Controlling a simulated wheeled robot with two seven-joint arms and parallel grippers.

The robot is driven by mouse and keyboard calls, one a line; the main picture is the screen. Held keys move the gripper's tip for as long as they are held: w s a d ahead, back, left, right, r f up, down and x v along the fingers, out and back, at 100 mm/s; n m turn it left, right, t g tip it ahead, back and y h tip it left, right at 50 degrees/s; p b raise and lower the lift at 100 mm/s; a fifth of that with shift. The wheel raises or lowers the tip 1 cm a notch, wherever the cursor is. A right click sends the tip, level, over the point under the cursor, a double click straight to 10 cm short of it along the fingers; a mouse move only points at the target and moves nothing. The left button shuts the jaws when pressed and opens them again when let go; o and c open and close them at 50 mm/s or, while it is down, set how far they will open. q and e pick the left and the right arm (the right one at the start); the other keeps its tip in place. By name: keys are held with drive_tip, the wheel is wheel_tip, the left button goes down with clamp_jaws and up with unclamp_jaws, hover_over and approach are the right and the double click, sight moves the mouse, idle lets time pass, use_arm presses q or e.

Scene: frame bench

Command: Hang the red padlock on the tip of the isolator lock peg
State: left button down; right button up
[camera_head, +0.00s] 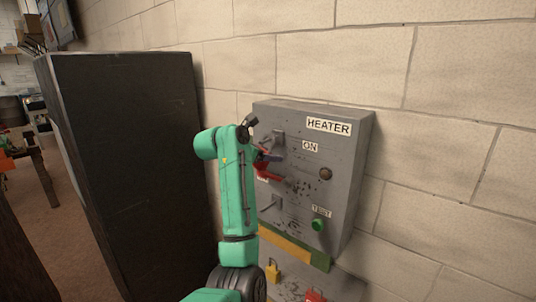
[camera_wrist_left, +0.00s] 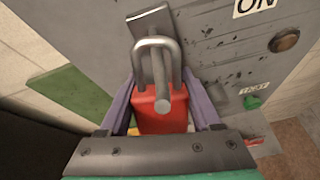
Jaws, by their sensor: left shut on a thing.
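The red padlock (camera_wrist_left: 160,124) is held between the purple fingers of my left gripper (camera_wrist_left: 163,117), its silver shackle (camera_wrist_left: 174,62) upward. In the wrist view the grey lock peg (camera_wrist_left: 162,92) points toward the camera and shows inside the shackle loop, its round end in front of the red body. Whether shackle and peg touch I cannot tell. In the head view my left gripper (camera_head: 266,161) is at the left of the grey heater box (camera_head: 352,160), with the red padlock (camera_head: 267,174) partly hidden by my arm. My right gripper is not in view.
A green test button (camera_head: 318,225) and a dark round knob (camera_head: 326,173) are on the box front. A yellow padlock (camera_head: 272,271) and another red item (camera_head: 314,296) are below. A tall dark cabinet (camera_head: 130,160) stands left, and a block wall (camera_head: 450,130) is behind.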

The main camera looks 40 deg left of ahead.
use_arm(q)
unclamp_jaws()
drive_tip(key=shift+s, duration=0.1)
drive_tip(key=p+v, duration=0.1)
drive_tip(key=v, duration=1.3)
drive_tip(key=shift+s, duration=0.35)
drive_tip(key=shift+w+d, duration=0.1)
drive_tip(key=shift+w, duration=0.05)
